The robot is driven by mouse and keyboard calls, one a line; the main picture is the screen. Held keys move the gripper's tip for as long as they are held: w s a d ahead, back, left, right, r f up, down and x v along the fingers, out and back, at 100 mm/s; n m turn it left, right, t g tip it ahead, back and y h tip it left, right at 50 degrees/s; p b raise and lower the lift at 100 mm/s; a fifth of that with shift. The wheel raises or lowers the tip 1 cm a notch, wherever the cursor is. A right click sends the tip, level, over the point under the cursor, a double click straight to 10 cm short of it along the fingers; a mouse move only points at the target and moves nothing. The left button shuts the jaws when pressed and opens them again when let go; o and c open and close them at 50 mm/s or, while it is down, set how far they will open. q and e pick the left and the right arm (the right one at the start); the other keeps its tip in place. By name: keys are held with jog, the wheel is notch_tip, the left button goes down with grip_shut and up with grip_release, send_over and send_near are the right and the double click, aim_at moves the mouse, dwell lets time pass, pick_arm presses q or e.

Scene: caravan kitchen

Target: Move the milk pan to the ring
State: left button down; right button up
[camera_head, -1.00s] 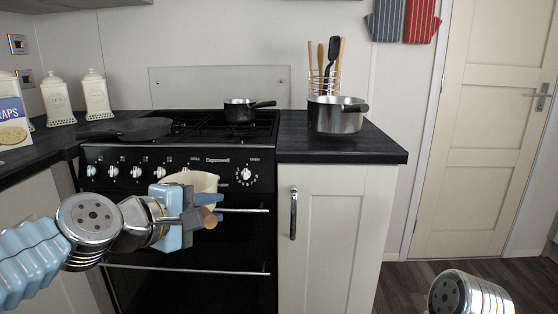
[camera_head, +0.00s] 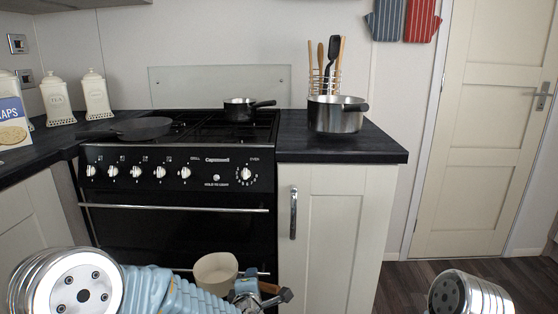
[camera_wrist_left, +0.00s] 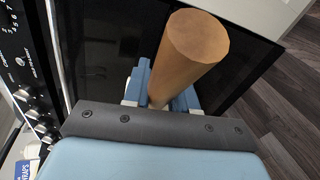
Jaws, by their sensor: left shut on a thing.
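The hob (camera_head: 195,130) on top of the black cooker bears a dark frying pan (camera_head: 145,128) at left and a small dark saucepan (camera_head: 238,110) at the back right.
A larger steel saucepan (camera_head: 336,115) stands on the right worktop (camera_head: 385,148), with a utensil holder (camera_head: 325,78) behind it. Oven rails (camera_head: 170,208) cross the cooker's front. Canisters (camera_head: 96,97) stand at left. Free hob space shows at the front right.

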pick_arm(q)
jog(key=s+a+f, duration=0.6)
jog(key=a+f, duration=0.6)
jog(key=a, duration=0.1)
jog(key=shift+a, duration=0.3)
jog(key=shift+s, duration=0.1)
